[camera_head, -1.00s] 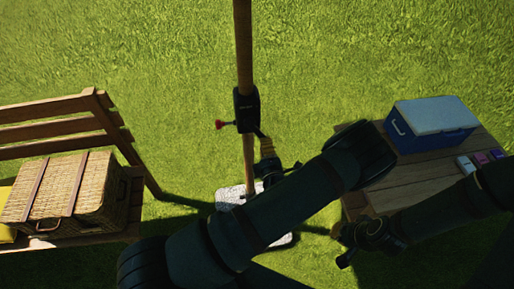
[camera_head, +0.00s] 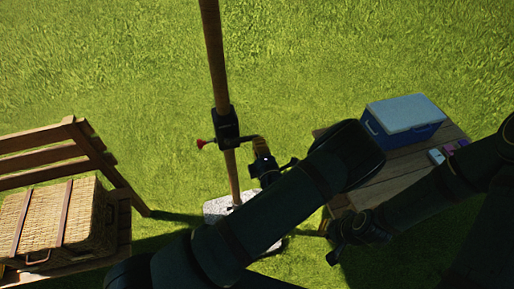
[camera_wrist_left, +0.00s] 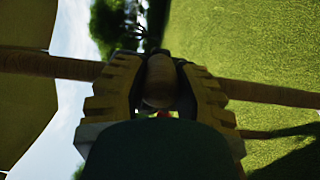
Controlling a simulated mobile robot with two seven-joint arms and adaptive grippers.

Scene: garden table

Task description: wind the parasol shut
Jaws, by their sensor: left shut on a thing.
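The parasol's wooden pole (camera_head: 213,55) rises through the head view, leaning left toward the top. A black crank housing (camera_head: 226,125) with a red knob (camera_head: 201,143) sits on it. The crank handle (camera_head: 259,145) sticks out to the housing's right. My left gripper (camera_head: 264,160) is at the handle; the left wrist view shows its fingers shut around the rounded wooden grip (camera_wrist_left: 160,80). Pale yellow canopy (camera_wrist_left: 22,115) fills that view's left side, still spread at least in part. My right gripper (camera_head: 332,242) hangs low, apart from the pole; its fingers are too dark to read.
A pale base slab (camera_head: 216,208) stands under the pole, partly behind my left arm. A bench (camera_head: 40,160) with a wicker basket (camera_head: 55,215) is at left. A wooden table (camera_head: 400,160) with a blue cooler (camera_head: 405,120) is at right. Grass is clear behind.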

